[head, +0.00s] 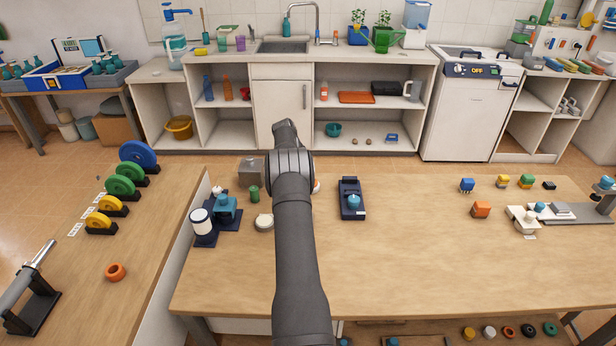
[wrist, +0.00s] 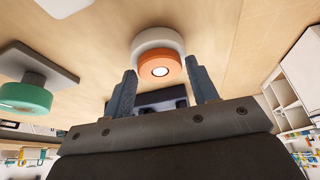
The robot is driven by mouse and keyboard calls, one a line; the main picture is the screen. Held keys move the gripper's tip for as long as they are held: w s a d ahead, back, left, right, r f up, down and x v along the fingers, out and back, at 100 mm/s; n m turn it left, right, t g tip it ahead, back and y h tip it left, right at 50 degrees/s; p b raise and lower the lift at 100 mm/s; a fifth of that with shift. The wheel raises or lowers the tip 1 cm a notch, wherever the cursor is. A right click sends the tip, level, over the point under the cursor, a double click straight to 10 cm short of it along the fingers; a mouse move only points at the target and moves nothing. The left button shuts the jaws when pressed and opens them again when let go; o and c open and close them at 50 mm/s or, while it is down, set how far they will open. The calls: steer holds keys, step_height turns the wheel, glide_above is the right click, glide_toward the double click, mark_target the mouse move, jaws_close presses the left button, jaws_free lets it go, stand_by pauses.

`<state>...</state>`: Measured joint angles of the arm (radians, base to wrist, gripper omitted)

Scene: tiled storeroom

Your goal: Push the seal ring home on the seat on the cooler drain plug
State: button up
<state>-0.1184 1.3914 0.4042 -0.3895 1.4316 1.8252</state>
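In the wrist view an orange ring (wrist: 149,67) sits around a small pale centre, in front of a wider white round body (wrist: 157,37), seemingly the drain plug. How closely the ring lies against the white body cannot be judged. My gripper (wrist: 160,66) has its two dark fingers apart, one on each side of the ring in the picture. No clear contact with the ring shows. In the head view my arm hides the fingers and most of the plug; only a sliver of orange and white (head: 317,187) shows at its right edge.
A dark blue fixture with a teal knob (head: 353,202) stands right of my arm. A grey box (head: 251,172), a green cylinder (head: 254,194) and a white round piece (head: 264,222) stand left. Another orange ring (head: 116,271) lies on the left table. The front middle is clear.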

steer(key=shift+o, duration=0.9)
steer(key=v, duration=1.7)
steer(key=shift+a+r, duration=0.15)
steer(key=x, duration=1.7)
